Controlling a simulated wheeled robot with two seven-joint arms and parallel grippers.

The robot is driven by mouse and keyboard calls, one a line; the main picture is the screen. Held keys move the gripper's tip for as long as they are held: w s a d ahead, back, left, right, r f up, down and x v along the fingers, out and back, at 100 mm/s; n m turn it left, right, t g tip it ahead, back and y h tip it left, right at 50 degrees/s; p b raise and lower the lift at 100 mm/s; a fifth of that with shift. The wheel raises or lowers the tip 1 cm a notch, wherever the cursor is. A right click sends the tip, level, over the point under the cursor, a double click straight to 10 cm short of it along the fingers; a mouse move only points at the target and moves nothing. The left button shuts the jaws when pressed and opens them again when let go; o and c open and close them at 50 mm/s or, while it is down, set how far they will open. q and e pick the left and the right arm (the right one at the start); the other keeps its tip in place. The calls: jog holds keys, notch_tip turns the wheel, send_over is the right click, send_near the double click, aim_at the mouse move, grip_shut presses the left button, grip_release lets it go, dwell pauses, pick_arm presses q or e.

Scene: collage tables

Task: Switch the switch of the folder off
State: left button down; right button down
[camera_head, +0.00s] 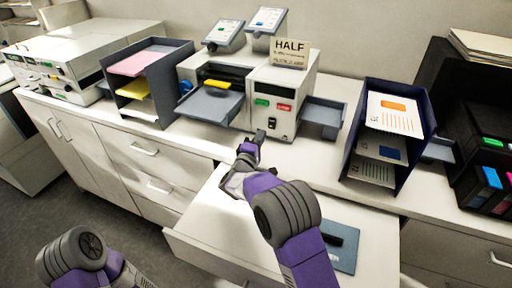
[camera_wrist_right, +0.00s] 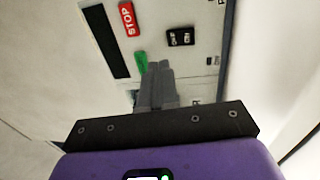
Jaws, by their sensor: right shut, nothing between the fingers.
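The folder (camera_head: 308,86) is a light grey machine on the counter with a "HALF" sign (camera_head: 289,50) on top. Its front panel has a green button (camera_head: 262,102), a red button (camera_head: 284,107) and a small black switch (camera_head: 272,123) below them. My right gripper (camera_head: 259,136) is shut and empty, with its tips close in front of the panel near the switch. In the right wrist view the shut fingers (camera_wrist_right: 158,72) point at the panel, beside the green button and apart from the black switch (camera_wrist_right: 180,37). The switch's position is unclear. My left gripper is out of view.
A dark paper rack (camera_head: 160,55) stands left of the folder and a blue tray rack (camera_head: 350,126) stands right. A grey output tray (camera_head: 323,118) juts from the folder's right side. An open drawer (camera_head: 190,213) lies under my right arm, with a blue item (camera_head: 343,262) in it.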

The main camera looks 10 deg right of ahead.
jog(key=v, duration=0.2)
jog(key=r+v, duration=0.1)
jog(key=v, duration=0.2)
jog(key=shift+a+r, duration=0.1)
dwell(0.3)
